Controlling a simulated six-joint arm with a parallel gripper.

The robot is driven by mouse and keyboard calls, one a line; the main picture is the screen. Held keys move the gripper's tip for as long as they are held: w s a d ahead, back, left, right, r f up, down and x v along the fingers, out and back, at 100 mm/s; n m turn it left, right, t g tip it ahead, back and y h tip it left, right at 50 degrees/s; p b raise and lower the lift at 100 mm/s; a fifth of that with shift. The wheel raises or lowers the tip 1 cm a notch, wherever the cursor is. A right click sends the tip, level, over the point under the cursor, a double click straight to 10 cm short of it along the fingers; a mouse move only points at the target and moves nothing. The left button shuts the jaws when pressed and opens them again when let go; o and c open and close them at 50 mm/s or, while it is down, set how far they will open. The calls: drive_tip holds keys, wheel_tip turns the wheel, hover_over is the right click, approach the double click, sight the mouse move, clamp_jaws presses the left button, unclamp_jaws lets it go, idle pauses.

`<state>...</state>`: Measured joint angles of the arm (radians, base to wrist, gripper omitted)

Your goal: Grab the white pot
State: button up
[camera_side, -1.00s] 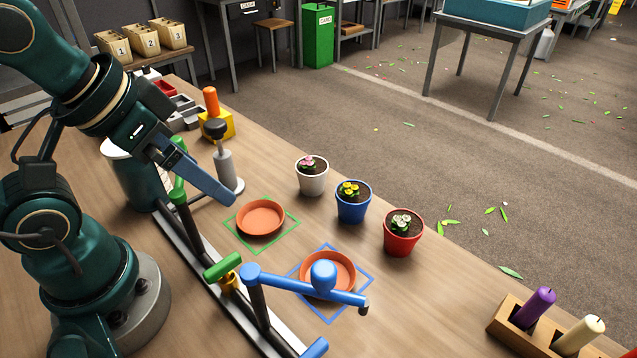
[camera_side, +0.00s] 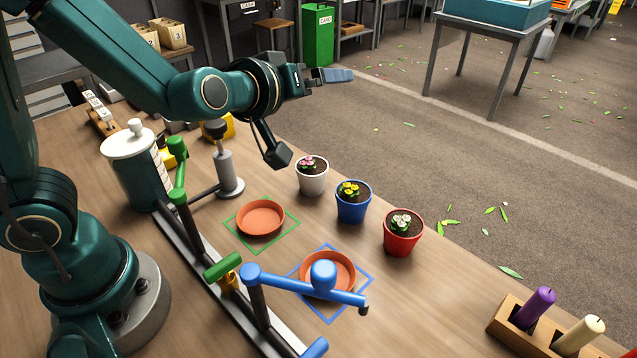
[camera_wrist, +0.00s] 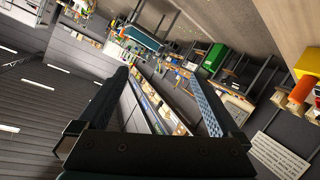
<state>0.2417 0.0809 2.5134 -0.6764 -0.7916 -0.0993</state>
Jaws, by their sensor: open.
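The white pot (camera_side: 312,181) stands upright on the wooden bench in the side view, with dark soil and pink flowers in it. It is left of the blue pot (camera_side: 353,205) with yellow flowers and the red pot (camera_side: 402,238) with white flowers. My gripper (camera_side: 308,112) is open and empty, above and behind the white pot and clear of it. In the wrist view my gripper (camera_wrist: 160,95) shows two spread fingers with nothing between them. The wrist view faces out into the room, and no pot shows there.
Two terracotta saucers sit in a green square (camera_side: 261,217) and a blue square (camera_side: 318,278). Green and blue taps (camera_side: 310,283) on a rail stand in front. A candle block (camera_side: 520,335) is lower right.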

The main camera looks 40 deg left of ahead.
sight(318, 162)
drive_tip(key=f+y, duration=0.1)
drive_tip(key=f, duration=0.1)
drive_tip(key=a+f+y, duration=0.1)
drive_tip(key=f, duration=0.2)
drive_tip(key=f+y, duration=0.1)
drive_tip(key=f, duration=0.1)
drive_tip(key=shift+a+f+g, duration=0.15)
drive_tip(key=shift+f+g, duration=0.05)
drive_tip(key=shift+g, duration=0.2)
drive_tip(key=f+m, duration=0.1)
drive_tip(key=f, duration=0.1)
drive_tip(key=s+d+f, duration=0.1)
drive_tip(key=f, duration=0.2)
drive_tip(key=s+f+m+g, duration=0.1)
drive_tip(key=f, duration=0.1)
drive_tip(key=shift+s+d+f+m, duration=0.15)
drive_tip(key=shift+s+f+m, duration=0.15)
drive_tip(key=shift+f, duration=0.1)
drive_tip(key=shift+x, duration=3.75)
drive_tip(key=shift+d+f, duration=0.1)
drive_tip(key=shift+d, duration=0.1)
drive_tip(key=shift+c, duration=0.3)
drive_tip(key=c, duration=1.3)
